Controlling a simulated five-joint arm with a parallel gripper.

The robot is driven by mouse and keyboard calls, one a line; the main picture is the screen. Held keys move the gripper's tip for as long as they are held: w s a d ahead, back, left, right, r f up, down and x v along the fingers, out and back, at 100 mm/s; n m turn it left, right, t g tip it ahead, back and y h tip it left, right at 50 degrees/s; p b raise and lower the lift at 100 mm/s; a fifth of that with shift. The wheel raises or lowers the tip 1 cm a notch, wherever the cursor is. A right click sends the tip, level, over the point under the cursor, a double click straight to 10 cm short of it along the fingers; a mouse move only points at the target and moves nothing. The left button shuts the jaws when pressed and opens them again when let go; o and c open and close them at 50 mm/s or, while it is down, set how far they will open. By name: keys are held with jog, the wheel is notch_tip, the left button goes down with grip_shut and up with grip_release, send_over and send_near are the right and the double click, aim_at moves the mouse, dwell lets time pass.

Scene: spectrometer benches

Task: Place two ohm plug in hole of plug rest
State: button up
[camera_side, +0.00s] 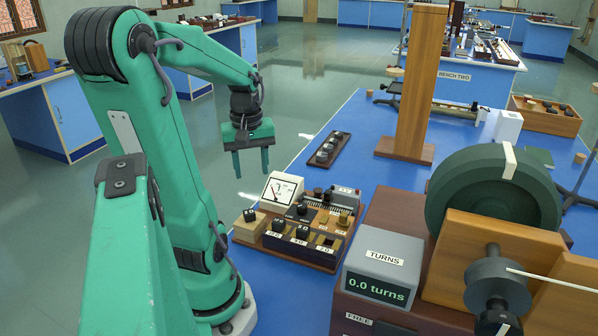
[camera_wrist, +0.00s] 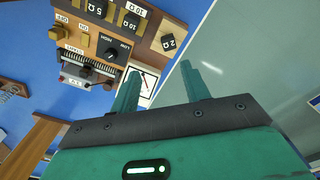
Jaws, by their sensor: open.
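The two ohm plug (camera_wrist: 168,43) is a dark block with a white "2Ω" label in the wrist view. It sits on a small wooden block (camera_wrist: 184,18), which looks like the plug rest; whether the plug is seated in its hole cannot be told. In the side view the plug (camera_side: 249,215) and its wooden block (camera_side: 245,231) stand at the left end of the resistance box (camera_side: 318,246). My gripper (camera_side: 253,174) is open and empty, fingers down, raised well above the plug. Its fingers (camera_wrist: 160,68) also show in the wrist view.
Other dark plugs stand on the resistance box, with a white dial meter (camera_side: 281,190) behind them. A dark rack (camera_side: 328,150) lies farther back. A turns display (camera_side: 380,270), large drum (camera_side: 490,200) and wooden post (camera_side: 420,90) stand at right. Blue bench surface between is clear.

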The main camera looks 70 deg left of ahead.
jog(key=w+d+r+m+t, duration=0.2)
jog(key=w+d+m, duration=0.1)
jog(key=d+m, duration=0.5)
jog(key=w+d+r+m+t, duration=0.3)
jog(key=d+m, duration=0.5)
jog(key=d, duration=0.4)
jog(key=shift+w+d+r+m, duration=0.15)
jog(key=shift+w+d+m, duration=0.2)
jog(key=shift+w, duration=0.4)
